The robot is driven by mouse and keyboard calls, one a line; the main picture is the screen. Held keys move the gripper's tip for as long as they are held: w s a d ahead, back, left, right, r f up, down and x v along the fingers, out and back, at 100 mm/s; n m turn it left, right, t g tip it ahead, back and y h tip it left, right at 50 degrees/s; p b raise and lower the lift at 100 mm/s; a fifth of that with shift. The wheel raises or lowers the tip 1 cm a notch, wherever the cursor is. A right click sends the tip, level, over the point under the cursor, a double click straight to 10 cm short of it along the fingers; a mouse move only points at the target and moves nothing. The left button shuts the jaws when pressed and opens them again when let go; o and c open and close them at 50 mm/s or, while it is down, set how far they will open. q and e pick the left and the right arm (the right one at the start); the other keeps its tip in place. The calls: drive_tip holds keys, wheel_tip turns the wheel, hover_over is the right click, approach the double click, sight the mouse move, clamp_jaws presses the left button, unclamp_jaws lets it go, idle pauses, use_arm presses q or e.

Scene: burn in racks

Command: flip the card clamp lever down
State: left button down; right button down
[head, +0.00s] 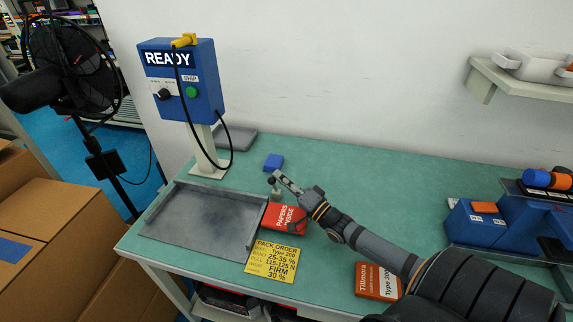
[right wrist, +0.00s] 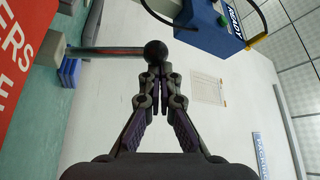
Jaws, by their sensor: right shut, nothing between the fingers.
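The clamp lever is a thin metal rod with a black ball knob (right wrist: 155,52). The rod (right wrist: 105,51) rises from a small grey base (right wrist: 54,48), so the lever stands upright. In the head view the lever (head: 275,191) is small, beside the red "PAPERS INSIDE" card (head: 287,219). My right gripper (right wrist: 160,72) is shut and empty, with its fingertips right at the knob; I cannot tell whether they touch. In the head view the right gripper (head: 281,180) partly covers the area around the knob. My left gripper is not in view.
A grey tray (head: 180,184) lies left of the card, and a yellow pack order sheet (head: 273,261) in front. A blue block (head: 273,162) sits behind. The blue READY box (head: 207,105) stands at the back left. A red-brown booklet (head: 377,283) lies to the right.

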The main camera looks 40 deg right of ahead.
sight(274, 184)
drive_tip(key=shift+s+a+f, duration=0.75)
drive_tip(key=shift+s+a, duration=0.05)
drive_tip(key=shift+a, duration=0.15)
drive_tip(key=shift+b, duration=0.3)
wheel_tip(274, 184, up, 10)
idle(0.6)
idle(0.5)
